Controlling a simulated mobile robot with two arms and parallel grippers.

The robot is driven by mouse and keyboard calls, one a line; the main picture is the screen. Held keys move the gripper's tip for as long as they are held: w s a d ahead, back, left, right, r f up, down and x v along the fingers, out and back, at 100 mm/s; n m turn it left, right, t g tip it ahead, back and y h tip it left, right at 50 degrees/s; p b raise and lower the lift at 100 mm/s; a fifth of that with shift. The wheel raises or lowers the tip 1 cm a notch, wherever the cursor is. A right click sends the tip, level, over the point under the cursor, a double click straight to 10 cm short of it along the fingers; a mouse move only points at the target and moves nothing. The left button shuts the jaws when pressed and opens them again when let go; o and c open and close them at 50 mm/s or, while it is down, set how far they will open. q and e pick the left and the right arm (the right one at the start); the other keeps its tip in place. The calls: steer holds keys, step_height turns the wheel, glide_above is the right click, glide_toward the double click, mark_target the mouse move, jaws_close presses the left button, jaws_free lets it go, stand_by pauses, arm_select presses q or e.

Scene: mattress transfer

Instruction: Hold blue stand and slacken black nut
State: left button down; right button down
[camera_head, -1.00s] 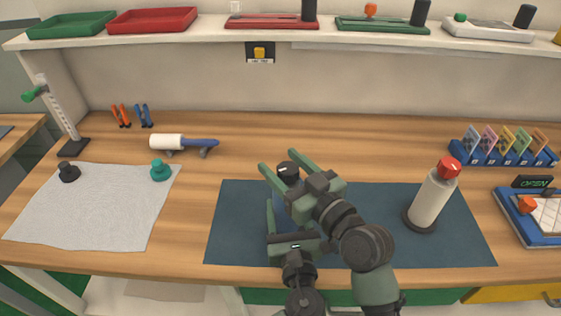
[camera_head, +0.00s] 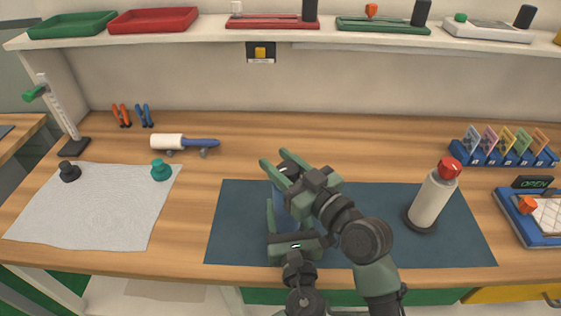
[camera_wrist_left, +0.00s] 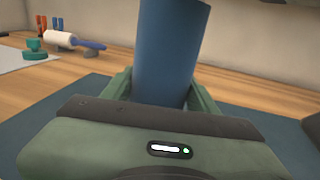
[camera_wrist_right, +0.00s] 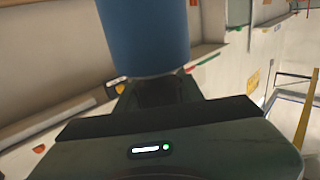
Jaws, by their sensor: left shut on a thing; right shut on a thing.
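The blue stand (camera_head: 279,203) is an upright blue cylinder over the dark blue mat, mostly hidden by my arms. It fills the upper middle of the left wrist view (camera_wrist_left: 170,52) and also shows in the right wrist view (camera_wrist_right: 145,36). My left gripper (camera_head: 276,208) is shut on the stand low down, a finger on each side. The black nut (camera_head: 287,168) is at the top of the stand, largely covered. My right gripper (camera_head: 275,161) is shut on the nut from above the left gripper. A dark part of the nut shows between its fingers in the right wrist view (camera_wrist_right: 157,92).
A white bottle with a red cap (camera_head: 432,198) stands on the dark blue mat (camera_head: 370,205) to the right. A grey cloth (camera_head: 95,210) with a black and a teal knob lies left. Bare wood lies behind the mat. A shelf with trays runs above.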

arm_select(q)
steer(key=shift+d+r, duration=0.1)
steer(key=shift+r, duration=0.05)
arm_select(e)
steer(key=n+g+y, duration=0.1)
steer(key=g, duration=0.1)
steer(key=n+g+y, duration=0.3)
steer(key=g, duration=0.1)
steer(key=shift+s+a+f+n+y, duration=0.1)
steer(key=shift+s+a+n+y, duration=0.05)
steer(key=shift+s+n+y, duration=0.2)
steer(key=n+g+y, duration=0.1)
steer(key=n+g, duration=0.1)
steer(key=g, duration=0.1)
steer(key=shift+s+a+g, duration=0.1)
steer(key=shift+s+g, duration=0.05)
steer(key=shift+g, duration=0.15)
steer(key=shift+s+n+g+y, duration=0.15)
steer(key=shift+s+n+g, duration=0.05)
steer(key=shift+n+g, duration=0.8)
steer(key=shift+s+n+g+y, duration=0.15)
steer(key=shift+n+g, duration=0.5)
steer(key=shift+g, duration=0.55)
steer(key=c, duration=1.2)
jaws_free()
steer(key=o, duration=0.3)
steer(key=shift+s, duration=0.1)
